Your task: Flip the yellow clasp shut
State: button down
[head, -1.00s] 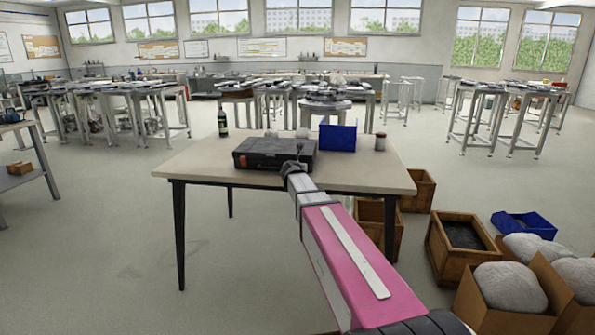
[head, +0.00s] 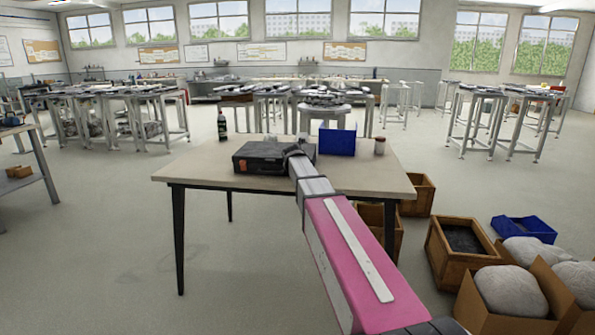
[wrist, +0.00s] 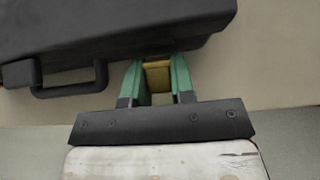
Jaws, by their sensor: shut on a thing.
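The black case (head: 262,157) lies on the table, and its dark body and handle (wrist: 70,82) fill the upper left of the wrist view. The yellow clasp (wrist: 157,76) is at the case's front edge, to the right of the handle. My gripper (wrist: 157,74) has green fingers on both sides of the clasp and is shut on it. In the head view my gripper (head: 293,151) is at the right part of the case's front, and my wrist hides the clasp there.
The table (head: 205,166) also holds a dark bottle (head: 222,126), a blue bin (head: 338,140) and a small jar (head: 380,146). Wooden crates (head: 462,250) and boxes stand on the floor to the right. The table's front left is clear.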

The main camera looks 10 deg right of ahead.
dwell(0.4)
jog(key=c, duration=1)
grip_release()
jog(key=shift+o, duration=0.2)
jog(key=v, duration=1.1)
jog(key=shift+w+r, duration=0.1)
jog(key=shift+w, duration=0.1)
